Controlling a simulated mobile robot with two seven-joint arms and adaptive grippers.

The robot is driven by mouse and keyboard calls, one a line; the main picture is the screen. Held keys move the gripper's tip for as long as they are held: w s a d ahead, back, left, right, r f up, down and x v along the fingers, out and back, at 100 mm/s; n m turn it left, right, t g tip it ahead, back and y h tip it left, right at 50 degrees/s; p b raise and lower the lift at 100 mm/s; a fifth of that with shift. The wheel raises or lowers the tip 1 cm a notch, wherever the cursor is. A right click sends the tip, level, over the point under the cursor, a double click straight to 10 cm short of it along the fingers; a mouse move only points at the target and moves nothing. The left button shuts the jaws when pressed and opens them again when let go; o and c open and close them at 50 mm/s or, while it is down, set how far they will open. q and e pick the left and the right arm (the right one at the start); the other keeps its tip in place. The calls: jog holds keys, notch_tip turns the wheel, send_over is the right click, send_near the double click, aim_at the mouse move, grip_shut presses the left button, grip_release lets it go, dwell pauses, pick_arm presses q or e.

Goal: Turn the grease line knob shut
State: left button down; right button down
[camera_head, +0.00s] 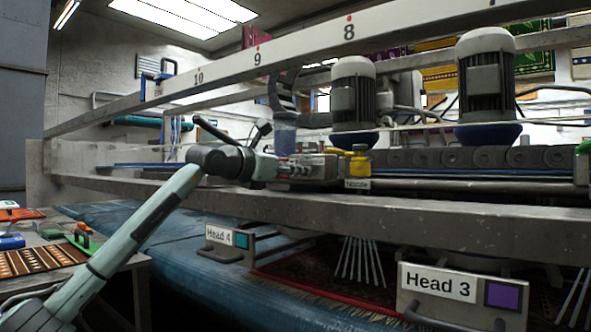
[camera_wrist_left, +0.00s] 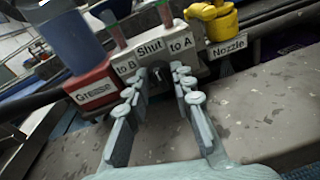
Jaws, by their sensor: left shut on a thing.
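In the left wrist view the grease line knob (camera_wrist_left: 158,78) is a small dark part between my left fingertips, mostly hidden by them. It sits on the front of a grey valve block (camera_wrist_left: 146,62) labelled "to B", "Shut" and "to A", with "Shut" in the middle. I cannot tell which label the knob points to. My left gripper (camera_wrist_left: 160,72) is shut on the knob. In the head view my left gripper (camera_head: 287,168) reaches the block (camera_head: 322,168) from the left. My right gripper is not in view.
A red "Grease" part (camera_wrist_left: 95,88) is left of the block, and a yellow nozzle fitting (camera_head: 359,163) is to its right. A long grey beam (camera_head: 400,215) runs below. Motors (camera_head: 354,95) stand behind. The Head 3 panel (camera_head: 460,292) is at lower right.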

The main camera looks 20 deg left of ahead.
pick_arm(q)
jog(key=shift+m, duration=0.4)
jog(key=c, duration=1.3)
grip_release()
jog(key=shift+s, duration=0.1)
jog(key=v, duration=1.2)
